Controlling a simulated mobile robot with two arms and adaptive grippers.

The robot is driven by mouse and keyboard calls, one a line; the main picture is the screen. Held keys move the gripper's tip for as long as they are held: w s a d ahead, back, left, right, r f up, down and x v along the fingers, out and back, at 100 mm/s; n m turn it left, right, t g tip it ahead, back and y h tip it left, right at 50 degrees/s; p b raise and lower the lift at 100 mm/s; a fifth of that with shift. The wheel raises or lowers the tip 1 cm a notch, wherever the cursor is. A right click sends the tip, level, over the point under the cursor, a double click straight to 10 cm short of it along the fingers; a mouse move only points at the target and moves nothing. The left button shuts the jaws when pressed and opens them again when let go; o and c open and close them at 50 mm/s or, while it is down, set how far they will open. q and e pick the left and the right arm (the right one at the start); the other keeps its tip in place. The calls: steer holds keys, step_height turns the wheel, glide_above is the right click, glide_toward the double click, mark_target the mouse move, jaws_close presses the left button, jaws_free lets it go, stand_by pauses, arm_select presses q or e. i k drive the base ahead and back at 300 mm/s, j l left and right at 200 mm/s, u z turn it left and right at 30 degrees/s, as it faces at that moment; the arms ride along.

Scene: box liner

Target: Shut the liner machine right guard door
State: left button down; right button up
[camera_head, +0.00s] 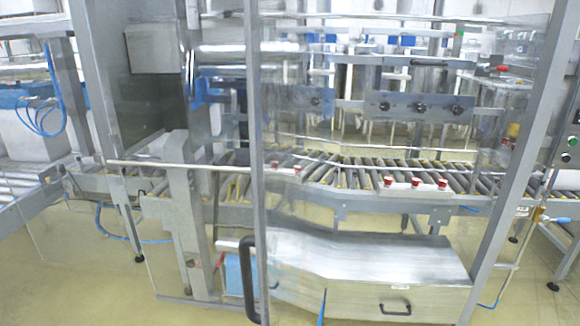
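A clear guard door panel with a grey upright frame bar (256,130) stands in front of the liner machine, near the middle of the view. A black D-shaped handle (248,278) is fixed low on this bar. The conveyor rollers and a metal cover show through the clear panel. The panel's outer edges are hard to make out, and I cannot tell how far the door stands open. Neither of my grippers is in view.
The roller conveyor (390,175) runs across the machine, with red buttons (415,183) on its near side. A slanted grey post (522,150) stands at the right, near a control panel (567,150). Pale floor (90,270) is open at lower left.

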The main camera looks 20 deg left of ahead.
mark_target(292, 259)
steer(key=i+j+z, duration=0.15)
steer(key=j, duration=0.3)
steer(key=i+j+z, duration=0.1)
steer(key=j, duration=0.35)
steer(key=i+j+z, duration=0.15)
steer(key=j, duration=0.35)
steer(key=j+z, duration=0.15)
steer(key=j, duration=0.3)
steer(key=k+j+z, duration=0.1)
steer(key=k+j, duration=0.15)
steer(key=k+j+z, duration=0.1)
steer(key=k, duration=0.4)
steer(key=j, duration=0.05)
